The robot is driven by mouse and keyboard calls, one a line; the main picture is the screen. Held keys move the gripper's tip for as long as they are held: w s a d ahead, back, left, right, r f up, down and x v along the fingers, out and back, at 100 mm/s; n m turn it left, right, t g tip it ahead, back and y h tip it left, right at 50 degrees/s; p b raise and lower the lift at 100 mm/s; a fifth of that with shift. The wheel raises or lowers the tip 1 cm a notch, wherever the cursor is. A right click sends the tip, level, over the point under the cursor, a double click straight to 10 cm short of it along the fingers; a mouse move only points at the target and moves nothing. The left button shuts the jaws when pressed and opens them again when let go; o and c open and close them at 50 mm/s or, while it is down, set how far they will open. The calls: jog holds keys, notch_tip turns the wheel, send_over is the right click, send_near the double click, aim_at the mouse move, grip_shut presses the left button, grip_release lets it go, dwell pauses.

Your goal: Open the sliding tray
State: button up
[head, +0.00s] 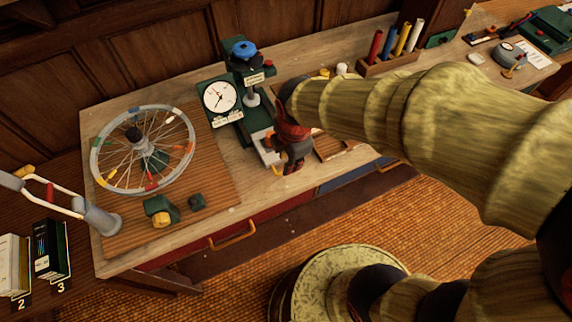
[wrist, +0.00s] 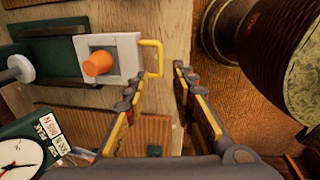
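The sliding tray (wrist: 128,53) is a pale block with a yellow loop handle (wrist: 161,58) on its right side in the wrist view. An orange round piece (wrist: 98,63) sits on it. In the head view the tray (head: 266,150) sticks out at the front of the green gauge stand (head: 243,85), partly hidden by my gripper. My gripper (wrist: 160,76) is open and empty. In the wrist view its fingertips are close to the handle, which lies roughly in line with the gap between them. I cannot tell whether they touch it.
A round dial (head: 219,97) is on the stand. A drawer with an orange handle (head: 232,236) is below the bench front. A pen holder (head: 388,62) stands further right.

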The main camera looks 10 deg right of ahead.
jog(key=r, duration=0.3)
jog(key=s+r, duration=0.1)
jog(key=r, duration=0.1)
jog(key=shift+d+r, duration=0.1)
jog(key=shift+r, duration=0.05)
dwell(0.3)
jog(key=s+d+r+m+t, duration=0.1)
jog(key=s+d+r+m, duration=0.3)
jog(key=m, duration=0.6)
jog(key=s+d+r+m+t, duration=0.2)
jog(key=s+d+r+m, duration=0.2)
jog(key=d+m, duration=0.3)
jog(key=r+m, duration=0.1)
jog(key=m, duration=0.3)
jog(key=shift+s+r+t+h, duration=0.2)
jog(key=shift+r+t+h, duration=0.1)
